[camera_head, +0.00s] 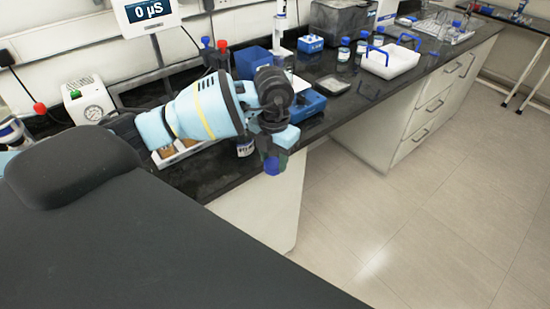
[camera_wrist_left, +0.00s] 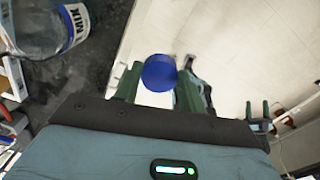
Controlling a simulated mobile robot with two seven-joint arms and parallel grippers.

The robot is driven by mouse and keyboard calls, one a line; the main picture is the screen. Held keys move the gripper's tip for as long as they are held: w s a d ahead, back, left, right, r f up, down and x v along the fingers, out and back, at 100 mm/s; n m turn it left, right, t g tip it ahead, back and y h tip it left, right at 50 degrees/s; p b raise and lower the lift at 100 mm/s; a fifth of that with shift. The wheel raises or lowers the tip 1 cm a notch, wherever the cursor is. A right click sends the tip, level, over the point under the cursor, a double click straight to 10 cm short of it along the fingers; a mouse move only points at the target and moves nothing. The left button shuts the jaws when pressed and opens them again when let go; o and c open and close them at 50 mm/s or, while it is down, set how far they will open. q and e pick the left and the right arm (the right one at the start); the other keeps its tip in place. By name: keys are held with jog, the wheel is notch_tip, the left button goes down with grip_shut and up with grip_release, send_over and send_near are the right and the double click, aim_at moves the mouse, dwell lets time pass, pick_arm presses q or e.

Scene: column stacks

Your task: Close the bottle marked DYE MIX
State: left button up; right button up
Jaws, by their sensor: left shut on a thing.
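My left gripper (camera_head: 271,160) hangs over the front edge of the black bench and is shut on a blue screw cap (camera_head: 272,166). In the left wrist view the cap (camera_wrist_left: 159,73) sits between the two green fingers (camera_wrist_left: 157,88). The DYE MIX bottle (camera_head: 245,147), of clear glass, stands on the bench just left of the gripper, partly hidden behind it. In the left wrist view the bottle (camera_wrist_left: 40,25) lies at the upper left with "MIX" readable on its label. Its mouth is hidden or out of frame. Cap and bottle are apart. My right gripper is not recognisable.
A blue device (camera_head: 307,105) and a grey plate (camera_head: 333,86) lie on the bench behind the gripper. Blue-capped bottles (camera_head: 343,50) and a white tray with blue handles (camera_head: 390,62) stand farther right. Open floor (camera_head: 400,210) lies in front of the bench.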

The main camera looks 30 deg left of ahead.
dwell(0.6)
pick_arm(q)
jog(key=m, duration=0.2)
jog(key=d+m, duration=0.1)
jog(key=shift+s+r+m, duration=0.25)
jog(key=shift+m, duration=0.15)
jog(key=m, duration=0.3)
jog(key=d+m, duration=0.1)
jog(key=shift+s+d+r, duration=0.1)
jog(key=shift+s+r, duration=0.1)
jog(key=shift+s, duration=0.15)
jog(key=s+d+m, duration=0.2)
jog(key=m, duration=1.1)
jog(key=s+d+r+m, duration=0.1)
jog(key=s+d+m, duration=0.2)
jog(key=m, duration=1.1)
jog(key=shift+s+r, duration=0.25)
jog(key=shift+s, duration=0.1)
